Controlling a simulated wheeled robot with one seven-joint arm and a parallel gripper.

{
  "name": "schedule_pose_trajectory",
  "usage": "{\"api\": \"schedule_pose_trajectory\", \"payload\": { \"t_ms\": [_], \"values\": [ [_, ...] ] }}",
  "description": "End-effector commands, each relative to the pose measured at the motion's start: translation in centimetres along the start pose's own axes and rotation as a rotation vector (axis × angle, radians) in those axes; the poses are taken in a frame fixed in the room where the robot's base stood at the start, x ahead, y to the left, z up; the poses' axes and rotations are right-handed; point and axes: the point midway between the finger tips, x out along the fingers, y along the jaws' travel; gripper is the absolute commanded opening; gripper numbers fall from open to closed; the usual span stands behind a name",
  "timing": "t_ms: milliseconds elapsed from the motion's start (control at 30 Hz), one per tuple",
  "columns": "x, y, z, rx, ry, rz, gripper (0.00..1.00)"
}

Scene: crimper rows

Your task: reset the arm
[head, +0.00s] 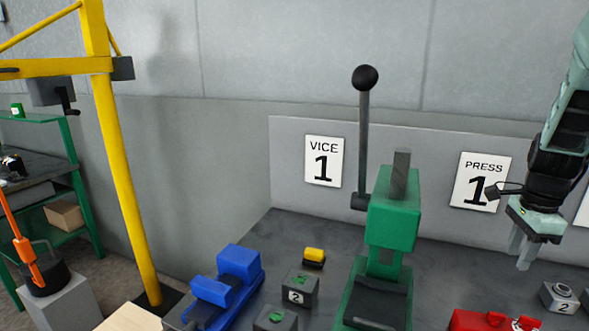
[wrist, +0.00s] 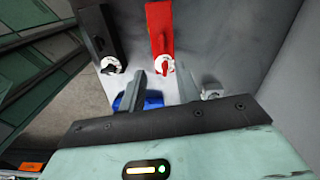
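My gripper (head: 524,252) hangs at the right of the head view, pointing down in front of the wall with the PRESS 1 sign (head: 481,181). In the wrist view its two fingers (wrist: 160,92) stand apart with nothing held between them. A blue object shows beyond and between the fingers in the wrist view, partly hidden by them. The green press (head: 394,211) with its upright black-knobbed lever stands left of my gripper, apart from it.
The grey bench (head: 335,246) carries a blue vice (head: 239,263), a yellow-topped block (head: 314,255), numbered grey blocks and a red object (head: 475,321). A yellow post (head: 125,190) rises at left. The wrist view shows a red panel (wrist: 160,28) and a black one (wrist: 97,28), each with a white dial.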

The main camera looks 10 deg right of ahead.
Motion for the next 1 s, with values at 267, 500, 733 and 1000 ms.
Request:
{"api": "schedule_pose_trajectory", "payload": {
  "t_ms": [267,500,733,1000],
  "values": [
    [0.4,5.2,10.7,-0.978,0.009,-0.093,0.33],
    [-0.1,10.3,16.9,-1.746,0.111,-0.195,0.33],
    [1.9,16.4,23.9,-2.156,0.082,-0.194,0.33],
    [4.0,26.8,29.6,-2.505,-0.022,-0.101,0.33]
  ]
}}
